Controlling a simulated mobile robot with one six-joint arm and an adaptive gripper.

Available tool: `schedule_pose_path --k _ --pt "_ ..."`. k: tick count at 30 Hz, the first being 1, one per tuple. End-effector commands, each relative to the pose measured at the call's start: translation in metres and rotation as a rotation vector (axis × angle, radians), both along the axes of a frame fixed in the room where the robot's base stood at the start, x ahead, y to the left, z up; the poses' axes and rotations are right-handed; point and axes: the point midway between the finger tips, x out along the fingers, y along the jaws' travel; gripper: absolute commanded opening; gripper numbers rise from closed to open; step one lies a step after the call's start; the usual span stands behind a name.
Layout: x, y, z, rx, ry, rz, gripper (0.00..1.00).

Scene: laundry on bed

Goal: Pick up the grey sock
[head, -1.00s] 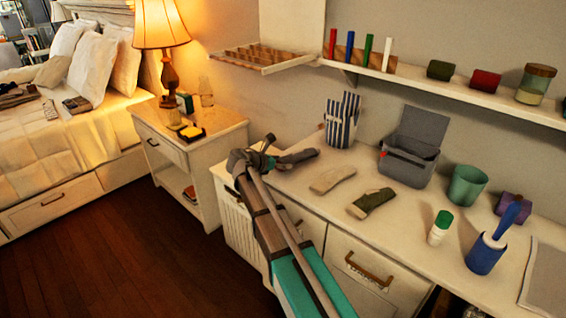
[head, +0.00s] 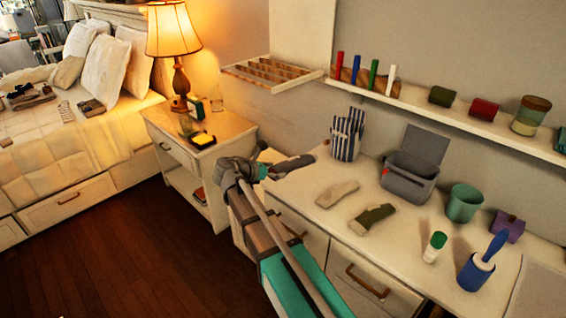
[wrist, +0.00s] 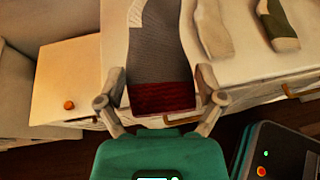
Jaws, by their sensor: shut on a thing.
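The grey sock (wrist: 157,50) has a dark red cuff and a pale patch near its far end. In the wrist view my gripper (wrist: 164,100) is shut on it near the cuff, one finger at each side. In the head view the grey sock (head: 291,165) reaches right from my gripper (head: 250,172), at the left end of the white dresser top (head: 300,200). I cannot tell whether its far end touches the top.
A cream sock (head: 337,194) and an olive-and-cream sock (head: 372,218) lie on the dresser. Behind them stand a striped bag (head: 347,136) and a grey open-lidded box (head: 412,165). A nightstand (head: 225,128) with a lamp (head: 172,35) stands left, beside the bed (head: 85,150).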

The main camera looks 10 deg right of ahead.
Motion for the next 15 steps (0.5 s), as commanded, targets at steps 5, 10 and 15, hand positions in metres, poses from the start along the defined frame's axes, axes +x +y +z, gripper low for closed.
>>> schedule_pose_path --k 5,10,15 --pt "-0.019 0.014 0.012 0.0 0.0 0.001 0.57" --pt "-0.027 0.021 0.016 0.0 0.001 0.0 0.57" --pt "-0.029 0.023 0.016 0.0 0.0 -0.001 0.57"
